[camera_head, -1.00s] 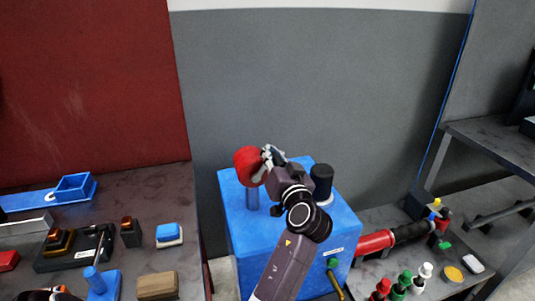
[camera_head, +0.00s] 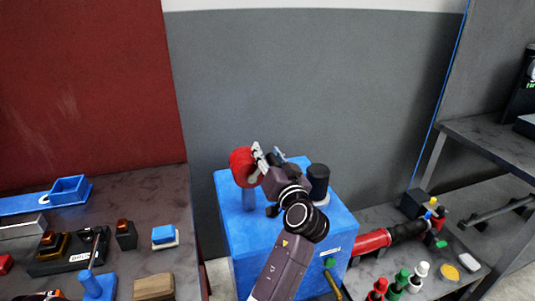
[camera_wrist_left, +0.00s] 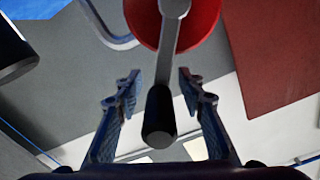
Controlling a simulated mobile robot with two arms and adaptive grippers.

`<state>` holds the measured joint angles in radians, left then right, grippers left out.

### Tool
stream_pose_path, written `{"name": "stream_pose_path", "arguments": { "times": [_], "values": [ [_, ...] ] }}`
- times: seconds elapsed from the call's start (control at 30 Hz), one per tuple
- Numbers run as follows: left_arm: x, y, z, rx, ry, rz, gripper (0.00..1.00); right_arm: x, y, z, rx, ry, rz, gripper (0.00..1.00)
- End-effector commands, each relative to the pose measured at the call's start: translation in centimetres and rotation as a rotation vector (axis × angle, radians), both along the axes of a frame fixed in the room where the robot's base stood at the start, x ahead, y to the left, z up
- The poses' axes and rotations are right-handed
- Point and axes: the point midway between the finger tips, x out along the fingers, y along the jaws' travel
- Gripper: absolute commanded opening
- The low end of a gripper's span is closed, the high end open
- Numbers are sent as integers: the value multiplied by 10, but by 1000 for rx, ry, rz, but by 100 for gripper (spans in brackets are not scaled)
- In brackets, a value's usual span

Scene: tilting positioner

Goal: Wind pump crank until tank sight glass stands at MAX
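The blue tank box (camera_head: 240,235) stands between two benches, with a black cap (camera_head: 318,178) on top. A red round pump part (camera_head: 241,165) sits on a blue post (camera_head: 249,199) at its left. My left gripper (camera_head: 267,154) is beside the red part. In the left wrist view the gripper (camera_wrist_left: 160,80) is open, and the black crank grip (camera_wrist_left: 158,120) on its grey arm (camera_wrist_left: 170,45) lies between the spread fingers, with gaps on both sides. The red part (camera_wrist_left: 200,18) is beyond it. I cannot make out a sight glass. My right gripper is out of view.
The left bench (camera_head: 130,235) holds a blue tray (camera_head: 70,189), a blue-and-white block (camera_head: 164,236) and other items. At right, a bench holds a red-and-black cylinder (camera_head: 385,237) and several small bottles (camera_head: 398,283). A grey wall (camera_head: 310,90) stands behind.

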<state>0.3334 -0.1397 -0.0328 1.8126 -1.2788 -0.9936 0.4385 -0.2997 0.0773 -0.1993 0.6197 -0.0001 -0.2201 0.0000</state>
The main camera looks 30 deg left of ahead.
Motion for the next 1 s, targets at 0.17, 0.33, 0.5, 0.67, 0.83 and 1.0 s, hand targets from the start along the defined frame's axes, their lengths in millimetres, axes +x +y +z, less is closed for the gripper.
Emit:
{"name": "stream_pose_path", "arguments": {
  "times": [0.17, 0.33, 0.5, 0.67, 0.83, 1.0],
  "values": [
    [0, 0, 7, -2, -2, 0, 36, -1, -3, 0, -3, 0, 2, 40],
    [0, 0, 36, -3, -7, 0, 36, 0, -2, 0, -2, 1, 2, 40],
    [0, 0, 69, -4, -6, 0, 36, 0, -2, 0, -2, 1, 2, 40],
    [0, 0, 91, -1, -3, 0, 36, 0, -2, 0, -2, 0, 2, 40],
    [0, 0, 100, -1, 0, 0, 36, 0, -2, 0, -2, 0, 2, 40],
    [0, 0, 100, -1, 1, 0, 36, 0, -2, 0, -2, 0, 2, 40]
  ]
}}
